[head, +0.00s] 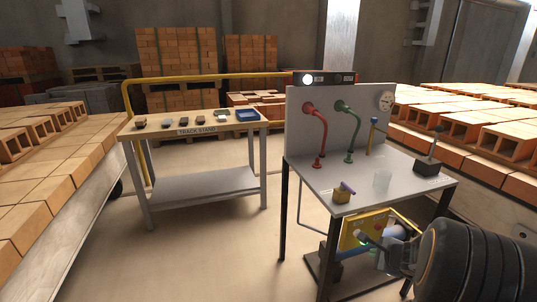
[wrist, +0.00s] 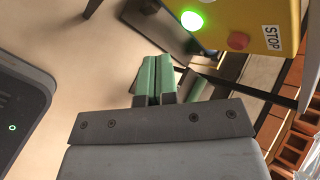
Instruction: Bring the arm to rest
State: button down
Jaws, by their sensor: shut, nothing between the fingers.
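My gripper (wrist: 155,66) shows in the wrist view with its two green-padded fingers together and nothing between them. In the head view my dark arm comes in at the lower right, low beside the grey workbench (head: 330,176). The gripper end is at the yellow control box (head: 350,232) under the bench top, partly overlapping it in that view. In the wrist view the yellow box (wrist: 262,14) is at the upper right, with a lit green lamp (wrist: 192,21), a red button (wrist: 237,41) and a STOP label. The fingertips appear apart from the box.
A track stand (head: 197,131) with small parts is at the left. Brick stacks (head: 175,55) stand around; floor between is clear.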

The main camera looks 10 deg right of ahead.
jog(key=s+a+r+n+g+y+p, duration=0.1)
jog(key=s+a+r+n+g+p, duration=0.2)
jog(key=s+a+r+n+p, duration=0.25)
jog(key=s+a+r+n+g+y+p, duration=0.2)
jog(key=s+a+r+n+p, duration=0.15)
jog(key=a+r+n, duration=0.4)
jog(key=s+a+r+n+h+p, duration=0.1)
jog(key=s+a+r+n+p, duration=0.1)
jog(key=r, duration=0.4)
jog(key=s+a+r+n+h+p, duration=0.1)
jog(key=a+r+n+p, duration=0.4)
jog(key=r+p, duration=0.2)
jog(key=s+a+r+n+h+p, duration=0.1)
jog(key=s+a+r+n+p, duration=0.1)
jog(key=r+p, duration=0.3)
jog(key=shift+s+a+r+n, duration=0.35)
jog(key=shift+a+r+n, duration=0.45)
jog(key=shift+a+r, duration=0.05)
